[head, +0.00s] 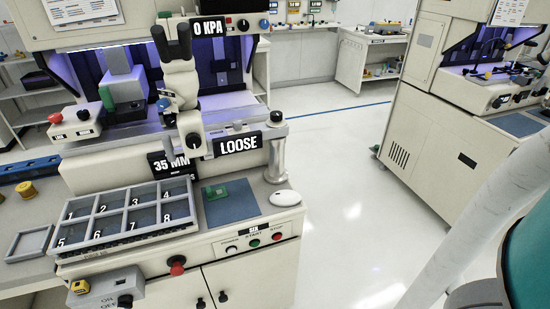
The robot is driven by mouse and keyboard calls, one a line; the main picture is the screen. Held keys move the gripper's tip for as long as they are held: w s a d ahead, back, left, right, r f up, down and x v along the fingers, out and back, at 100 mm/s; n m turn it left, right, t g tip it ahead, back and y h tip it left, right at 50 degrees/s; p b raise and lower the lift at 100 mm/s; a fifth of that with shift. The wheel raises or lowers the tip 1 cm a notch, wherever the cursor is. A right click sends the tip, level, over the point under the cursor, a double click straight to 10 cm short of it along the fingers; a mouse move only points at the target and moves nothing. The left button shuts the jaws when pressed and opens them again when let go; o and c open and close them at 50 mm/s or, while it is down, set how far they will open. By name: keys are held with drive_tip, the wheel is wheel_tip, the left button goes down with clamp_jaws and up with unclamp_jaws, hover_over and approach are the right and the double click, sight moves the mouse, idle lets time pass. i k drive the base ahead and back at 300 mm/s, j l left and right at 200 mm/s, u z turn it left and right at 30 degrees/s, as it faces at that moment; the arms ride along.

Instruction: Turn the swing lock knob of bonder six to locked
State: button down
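A microscope (180,75) sits on a swing arm that reaches right to a metal post (277,160). A black sign (238,142) on this arm reads LOOSE. I cannot tell for certain which is the swing lock knob. My gripper is out of view; part of my arm shows at lower right.
A numbered compartment tray (128,187), a blue mat (232,213) with a green piece and a white mouse (285,198) lie on the bench front. A red knob (177,264) protrudes from the front. Clear floor (335,200) lies to the right, before another bonder (425,120).

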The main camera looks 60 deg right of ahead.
sight(276, 116)
drive_tip(key=z, duration=0.65)
drive_tip(key=i+l+z, duration=0.1)
drive_tip(key=l+z, duration=0.25)
drive_tip(key=i+l+z, duration=0.15)
drive_tip(key=z, duration=0.2)
drive_tip(key=i+l+z, duration=0.15)
drive_tip(key=z, duration=0.15)
